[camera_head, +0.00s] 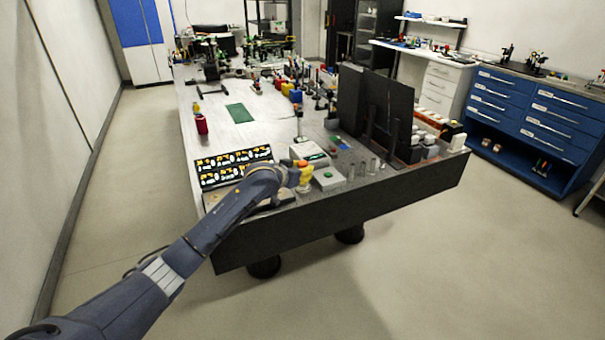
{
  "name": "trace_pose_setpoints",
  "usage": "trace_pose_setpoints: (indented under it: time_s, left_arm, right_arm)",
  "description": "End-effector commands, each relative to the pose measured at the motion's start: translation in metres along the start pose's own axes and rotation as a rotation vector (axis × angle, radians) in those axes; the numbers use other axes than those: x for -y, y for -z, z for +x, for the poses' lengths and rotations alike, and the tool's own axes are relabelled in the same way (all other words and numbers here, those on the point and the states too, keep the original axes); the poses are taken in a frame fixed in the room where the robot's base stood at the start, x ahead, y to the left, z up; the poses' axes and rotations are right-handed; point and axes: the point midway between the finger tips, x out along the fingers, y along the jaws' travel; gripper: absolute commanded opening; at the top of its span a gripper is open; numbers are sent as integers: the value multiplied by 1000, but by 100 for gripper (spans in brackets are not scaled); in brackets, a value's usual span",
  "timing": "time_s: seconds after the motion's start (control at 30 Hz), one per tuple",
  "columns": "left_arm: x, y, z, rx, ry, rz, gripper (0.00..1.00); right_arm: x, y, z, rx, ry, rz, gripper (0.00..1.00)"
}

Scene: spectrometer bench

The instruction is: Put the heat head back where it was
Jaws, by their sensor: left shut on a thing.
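My left arm reaches over the near edge of the bench, and my left gripper (294,175) is at its end, low over the front of the bench. It is shut on a small yellow and orange thing, which I take as the heat head (306,175). The arm and wrist hide much of the grip. The heat head is beside a light box with a green top mark (327,178) and in front of a pale instrument (309,154). I cannot tell whether it touches either one. My right gripper is not in view.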

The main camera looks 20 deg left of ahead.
Motion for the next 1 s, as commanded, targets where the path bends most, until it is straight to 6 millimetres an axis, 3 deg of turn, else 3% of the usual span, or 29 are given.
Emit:
trace_pose_setpoints:
  time_s: [0.6, 0.63, 0.8, 1.0]
  left_arm:
    - [0, -13, 6, -3, -1, -1, 0]
    - [0, -14, 6, -2, 0, -1, 29]
    - [0, -14, 6, -2, 0, -1, 49]
    - [0, -14, 6, -2, 0, 0, 49]
  right_arm:
    - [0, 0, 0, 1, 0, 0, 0]
    - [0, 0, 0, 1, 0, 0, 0]
    - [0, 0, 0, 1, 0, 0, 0]
    - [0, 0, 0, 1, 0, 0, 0]
